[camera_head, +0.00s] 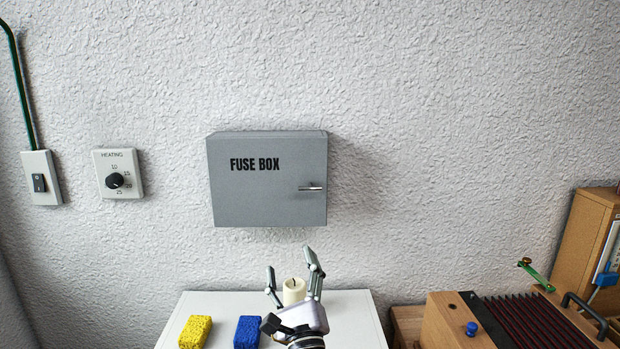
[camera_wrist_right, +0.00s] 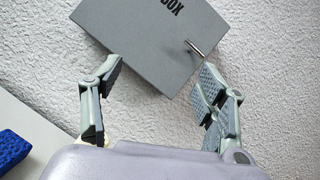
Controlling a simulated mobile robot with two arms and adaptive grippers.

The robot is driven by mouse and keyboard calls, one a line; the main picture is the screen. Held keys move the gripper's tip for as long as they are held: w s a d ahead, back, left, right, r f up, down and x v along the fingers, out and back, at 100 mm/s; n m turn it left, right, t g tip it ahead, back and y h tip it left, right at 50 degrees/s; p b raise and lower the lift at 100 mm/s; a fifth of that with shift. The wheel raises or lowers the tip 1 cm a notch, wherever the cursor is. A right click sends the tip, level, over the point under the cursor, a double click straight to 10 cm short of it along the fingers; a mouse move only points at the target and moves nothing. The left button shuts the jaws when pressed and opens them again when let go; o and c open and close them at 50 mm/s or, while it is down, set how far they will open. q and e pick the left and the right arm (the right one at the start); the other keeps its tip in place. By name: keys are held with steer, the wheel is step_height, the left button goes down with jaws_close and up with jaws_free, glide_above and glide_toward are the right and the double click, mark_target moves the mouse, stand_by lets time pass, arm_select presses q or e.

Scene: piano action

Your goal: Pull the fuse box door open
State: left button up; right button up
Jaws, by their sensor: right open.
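The grey fuse box (camera_head: 266,200) hangs on the wall, and its door, lettered FUSE BOX, looks shut. A small metal handle (camera_head: 312,188) sits at the door's right side. My right gripper (camera_head: 291,262) is open and empty, below the box and apart from it. In the right wrist view the fuse box (camera_wrist_right: 150,48) shows tilted beyond the open fingers (camera_wrist_right: 160,85), with the handle (camera_wrist_right: 195,49) between them and nearer the right finger. My left gripper is not in view.
A white surface (camera_head: 360,320) below the box bears a yellow sponge (camera_head: 195,331), a blue sponge (camera_head: 247,332) and a candle (camera_head: 294,290) behind my right gripper. A wooden mechanism (camera_head: 455,325) stands at right.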

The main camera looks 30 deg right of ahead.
steer(key=s+d+r+m+g+h, duration=0.1)
steer(key=d+r+m+g+h, duration=0.1)
steer(key=d+r+m+h, duration=0.45)
steer(key=m+y+p, duration=0.2)
steer(key=p, duration=0.2)
glide_toward(310, 188)
steer(key=x, duration=0.9)
steer(key=shift+w+d, duration=0.1)
steer(key=shift+w+d+r+y, duration=0.25)
steer(key=shift+w+d+y, duration=0.1)
steer(key=shift+w, duration=0.15)
steer(key=shift+c, duration=0.3)
jaws_close()
